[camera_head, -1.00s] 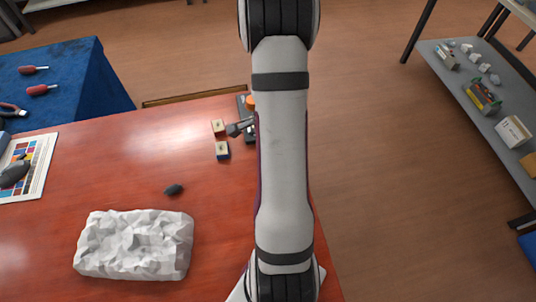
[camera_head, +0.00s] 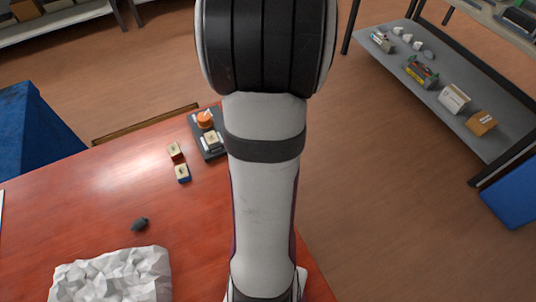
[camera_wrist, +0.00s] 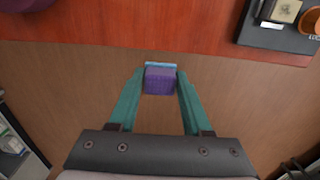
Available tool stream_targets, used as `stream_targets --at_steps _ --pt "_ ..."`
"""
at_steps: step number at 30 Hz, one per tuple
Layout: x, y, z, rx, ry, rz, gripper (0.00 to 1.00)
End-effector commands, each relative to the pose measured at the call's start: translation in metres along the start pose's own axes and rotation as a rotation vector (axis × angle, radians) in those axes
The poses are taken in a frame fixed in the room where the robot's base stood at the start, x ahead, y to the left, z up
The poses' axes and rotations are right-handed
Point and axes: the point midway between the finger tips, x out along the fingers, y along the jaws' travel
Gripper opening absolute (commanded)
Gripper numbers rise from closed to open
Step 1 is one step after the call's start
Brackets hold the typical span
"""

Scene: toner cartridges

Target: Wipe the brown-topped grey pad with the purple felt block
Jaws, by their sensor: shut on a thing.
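My gripper (camera_wrist: 160,77) shows in the wrist view, its two teal fingers shut on the purple felt block (camera_wrist: 159,82). A light blue strip runs along the block's far side. Gripper and block appear over the brown floor, just off the red table's edge. In the head view my arm hides the gripper and block. I cannot clearly pick out the brown-topped grey pad. A dark tray (camera_head: 199,131) on the table holds a cream-topped block (camera_head: 212,139) and an orange round piece (camera_head: 205,119). Part of this tray shows at the wrist view's top right (camera_wrist: 259,35).
Two small cream-topped blocks, one red-sided (camera_head: 176,151) and one blue-sided (camera_head: 182,173), stand left of the tray. A dark lump (camera_head: 140,224) and a white crumpled slab (camera_head: 115,276) lie nearer. A grey shelf (camera_head: 440,120) with boxes stands at right, across open floor.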

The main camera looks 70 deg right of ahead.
Motion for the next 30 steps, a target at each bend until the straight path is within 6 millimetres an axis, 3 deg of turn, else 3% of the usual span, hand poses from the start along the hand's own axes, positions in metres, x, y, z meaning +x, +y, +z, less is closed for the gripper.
stream_targets --at_steps 1,6,11,17,21,24,30 --pt "0.000 0.000 0.000 0.000 0.000 0.000 0.38" --pt "0.000 0.000 0.000 0.000 0.000 0.000 0.07" --pt "-0.001 -0.009 0.002 -0.035 0.000 0.000 0.04" --pt "-0.007 -0.072 0.023 -0.300 0.000 0.001 0.04" --pt "-0.012 -0.125 0.055 -0.541 0.001 0.001 0.04" --pt "-0.015 -0.152 0.079 -0.681 0.001 0.000 0.04" --pt "-0.017 -0.171 0.100 -0.788 0.000 0.000 0.04"
